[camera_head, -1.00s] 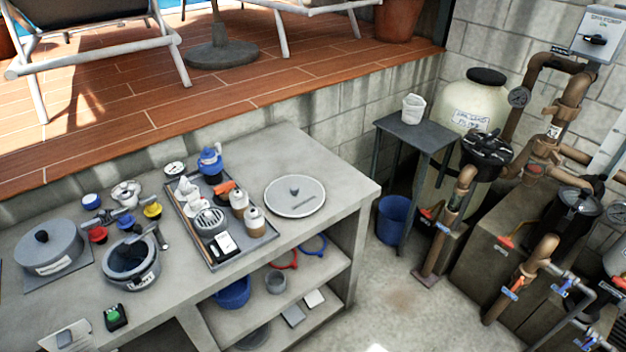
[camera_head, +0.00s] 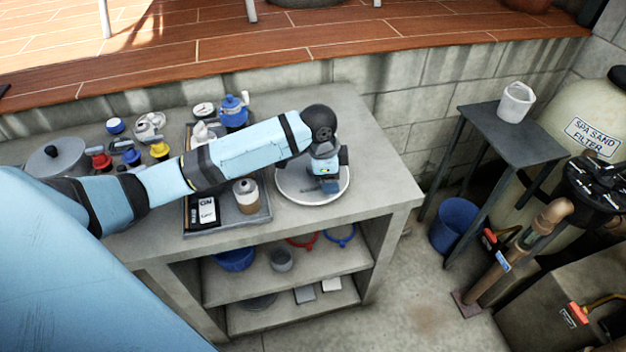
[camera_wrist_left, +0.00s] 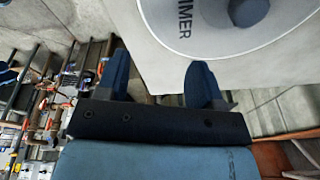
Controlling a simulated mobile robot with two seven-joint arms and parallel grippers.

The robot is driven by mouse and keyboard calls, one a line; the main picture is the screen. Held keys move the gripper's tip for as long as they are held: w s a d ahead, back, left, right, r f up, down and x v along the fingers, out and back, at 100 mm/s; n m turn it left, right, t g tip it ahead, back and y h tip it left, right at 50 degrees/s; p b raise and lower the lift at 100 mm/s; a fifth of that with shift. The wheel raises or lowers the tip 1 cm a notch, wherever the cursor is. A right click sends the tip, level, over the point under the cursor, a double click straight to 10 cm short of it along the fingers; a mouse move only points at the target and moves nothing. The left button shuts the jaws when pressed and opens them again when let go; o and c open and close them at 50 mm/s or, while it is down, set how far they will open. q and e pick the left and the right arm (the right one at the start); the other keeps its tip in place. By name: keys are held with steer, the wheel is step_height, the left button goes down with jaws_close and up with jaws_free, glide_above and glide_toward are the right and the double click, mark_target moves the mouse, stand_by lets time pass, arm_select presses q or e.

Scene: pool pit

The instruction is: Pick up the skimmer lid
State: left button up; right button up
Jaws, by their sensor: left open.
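The skimmer lid (camera_head: 293,184) is a round grey disc with a pale rim, lying flat near the right end of the concrete bench. My left gripper (camera_head: 328,184) is over it in the head view and hides its middle and knob. In the left wrist view the lid (camera_wrist_left: 215,38) is at the top right, with the letters "MMER" and a dark knob (camera_wrist_left: 248,11). There my left gripper (camera_wrist_left: 158,80) shows two spread, empty fingers. The knob is beyond them to the right, not between them. My right gripper is not in view.
My left arm crosses above a dark tray (camera_head: 228,226) holding bottles and small items. The bench's right corner is clear.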

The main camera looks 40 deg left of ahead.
arm_select(q)
steer(key=w+a+r+g+y, duration=0.1)
steer(key=w+a+r+y, duration=0.15)
steer(key=a+r, duration=0.6)
glide_above(309, 165)
steer(key=shift+m+g+h, duration=0.3)
steer(key=shift+h, duration=0.15)
step_height(309, 165, down, 8)
steer(key=shift+b, duration=0.4)
steer(key=f, duration=0.3)
steer(key=d+f, duration=0.1)
steer(key=f, duration=0.1)
steer(key=shift+f, duration=0.3)
steer(key=shift+r, duration=0.1)
jaws_close()
step_height(309, 165, up, 20)
